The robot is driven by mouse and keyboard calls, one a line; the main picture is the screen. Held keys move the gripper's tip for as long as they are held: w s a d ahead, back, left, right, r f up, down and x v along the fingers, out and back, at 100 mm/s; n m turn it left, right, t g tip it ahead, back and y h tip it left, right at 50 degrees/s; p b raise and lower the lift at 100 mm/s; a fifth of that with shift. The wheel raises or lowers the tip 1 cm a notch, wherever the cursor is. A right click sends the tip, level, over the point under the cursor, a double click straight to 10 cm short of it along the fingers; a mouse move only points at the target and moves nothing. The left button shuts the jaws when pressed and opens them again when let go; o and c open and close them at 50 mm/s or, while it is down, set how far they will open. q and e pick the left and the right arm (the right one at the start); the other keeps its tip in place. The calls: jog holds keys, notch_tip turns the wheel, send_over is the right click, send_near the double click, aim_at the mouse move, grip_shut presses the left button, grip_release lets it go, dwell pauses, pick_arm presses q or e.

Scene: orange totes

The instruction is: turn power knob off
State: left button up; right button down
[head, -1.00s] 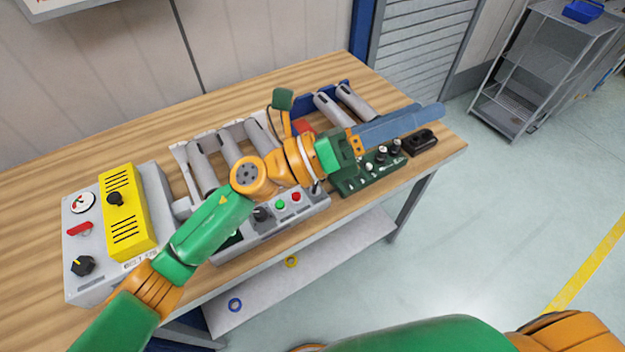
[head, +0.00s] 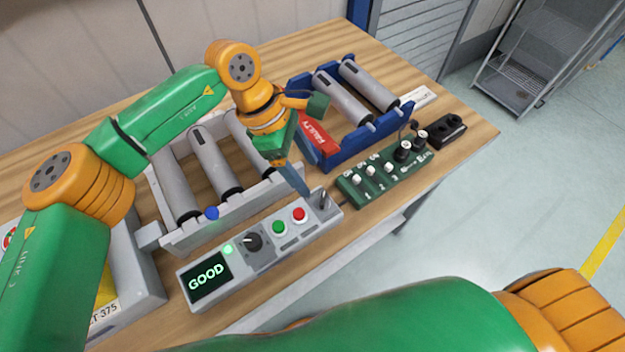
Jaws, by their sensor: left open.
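A grey control panel (head: 290,243) sits near the front edge of the wooden table. It has a lit display (head: 208,278) reading GOOD, a black knob (head: 254,241), a green button (head: 279,227), a red button (head: 299,214) and a metal switch (head: 323,200) at its right end. I cannot tell which control is the power knob. My left gripper (head: 302,188) is open and points down over the back right of the panel, just left of the metal switch. The gap between its fingers is hard to see. My right gripper is out of view; only my right arm shows.
A grey rack (head: 240,202) with grey cylinders stands behind the panel. A blue rack (head: 365,146) with two cylinders and a red FAULTY label is to its right. A green switch board (head: 385,174) lies right of the panel. My left arm covers most of the box at left.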

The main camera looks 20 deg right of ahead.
aim_at(323, 198)
pick_arm(q)
jog(key=shift+s+d+f+p, duration=0.25)
jog(key=shift+s+f+p, duration=0.15)
jog(key=shift+f, duration=0.2)
jog(key=shift+s+d+f+p, duration=0.2)
jog(key=shift+s+f+p, duration=0.1)
jog(key=shift+s+f, duration=0.2)
jog(key=x, duration=0.3)
jog(key=p+x, duration=0.1)
jog(key=shift+w+f, duration=0.25)
jog(key=shift+w, duration=0.05)
jog(key=shift+d+f, duration=0.15)
jog(key=shift+f, duration=0.1)
grip_shut()
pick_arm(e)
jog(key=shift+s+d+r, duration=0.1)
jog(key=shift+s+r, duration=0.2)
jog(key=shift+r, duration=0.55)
